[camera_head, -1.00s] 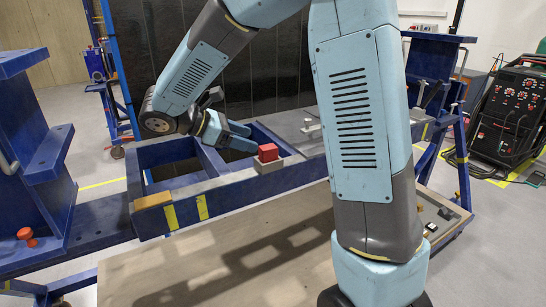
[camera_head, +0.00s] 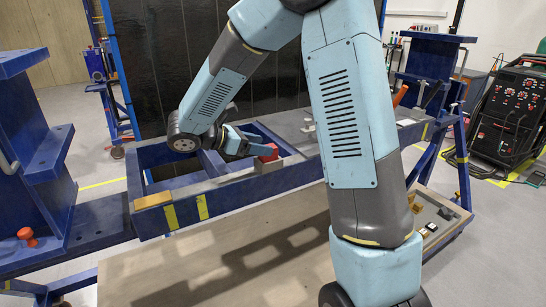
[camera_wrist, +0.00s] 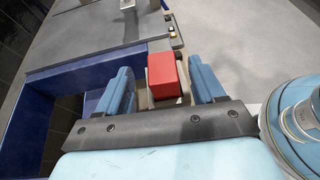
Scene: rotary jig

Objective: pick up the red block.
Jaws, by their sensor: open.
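The red block (camera_head: 268,152) sits on a small grey base on the blue frame of the jig. In the wrist view the red block (camera_wrist: 165,76) stands between the two blue fingers of my gripper (camera_wrist: 161,88), nearer the right finger, with a gap to the left one. My gripper (camera_head: 255,147) is open at the block in the head view. A finger hides part of the block there, and contact cannot be told.
The blue jig frame (camera_head: 230,187) has open bays under my gripper. A yellow wooden piece (camera_head: 152,201) sits at its front left corner. A blue upright stand (camera_head: 35,150) is at left. A grey metal plate (camera_wrist: 95,32) lies beyond the block.

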